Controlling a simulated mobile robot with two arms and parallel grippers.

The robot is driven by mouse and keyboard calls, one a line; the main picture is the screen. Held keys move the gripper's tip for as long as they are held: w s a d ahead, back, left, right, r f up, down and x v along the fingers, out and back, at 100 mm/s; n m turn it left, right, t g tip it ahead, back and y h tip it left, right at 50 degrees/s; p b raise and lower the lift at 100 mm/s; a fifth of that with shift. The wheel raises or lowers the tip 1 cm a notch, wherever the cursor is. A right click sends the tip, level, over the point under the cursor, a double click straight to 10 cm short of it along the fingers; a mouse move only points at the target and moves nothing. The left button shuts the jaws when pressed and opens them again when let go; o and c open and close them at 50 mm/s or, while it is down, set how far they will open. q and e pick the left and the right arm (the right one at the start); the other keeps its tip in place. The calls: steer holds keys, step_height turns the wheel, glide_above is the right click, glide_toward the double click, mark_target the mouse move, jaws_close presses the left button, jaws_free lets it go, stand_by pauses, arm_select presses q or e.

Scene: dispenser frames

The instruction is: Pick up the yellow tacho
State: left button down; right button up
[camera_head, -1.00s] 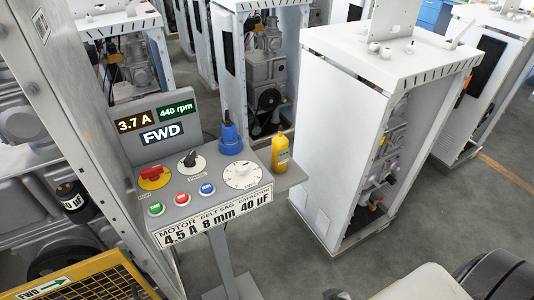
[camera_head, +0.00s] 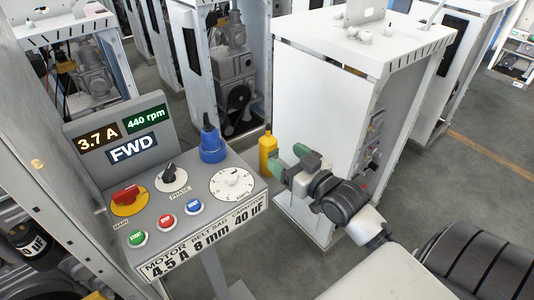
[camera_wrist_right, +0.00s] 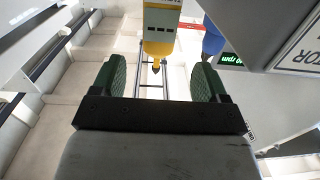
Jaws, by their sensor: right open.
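The yellow tacho (camera_head: 267,155) stands upright at the right edge of the grey control panel (camera_head: 188,205), with its dark pointed tip up. My right gripper (camera_head: 288,160) has green finger pads and is open and empty just right of the tacho. In the right wrist view the tacho (camera_wrist_right: 160,38) hangs tip down in the picture, lined up with the gap between the open fingers (camera_wrist_right: 160,78), with space on both sides. My left gripper is not in view.
A blue plug-like tool (camera_head: 211,140) stands on the panel left of the tacho, and it also shows in the right wrist view (camera_wrist_right: 212,40). A white cabinet (camera_head: 325,115) stands close behind my right gripper. The display board (camera_head: 120,132) rises at the panel's back left.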

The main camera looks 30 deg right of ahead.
mark_target(274, 149)
steer(key=shift+w+a, duration=0.15)
steer(key=shift+w, duration=1.1)
steer(key=w, duration=0.1)
steer(key=w+p, duration=0.1)
steer(key=w, duration=0.2)
steer(key=shift+a+f, duration=0.1)
steer(key=shift+f, duration=0.2)
steer(key=shift+w+a+f+p, duration=0.1)
steer(key=shift+w+p, duration=0.2)
steer(key=shift+w, duration=0.3)
steer(key=shift+s, duration=0.1)
steer(key=c, duration=1.1)
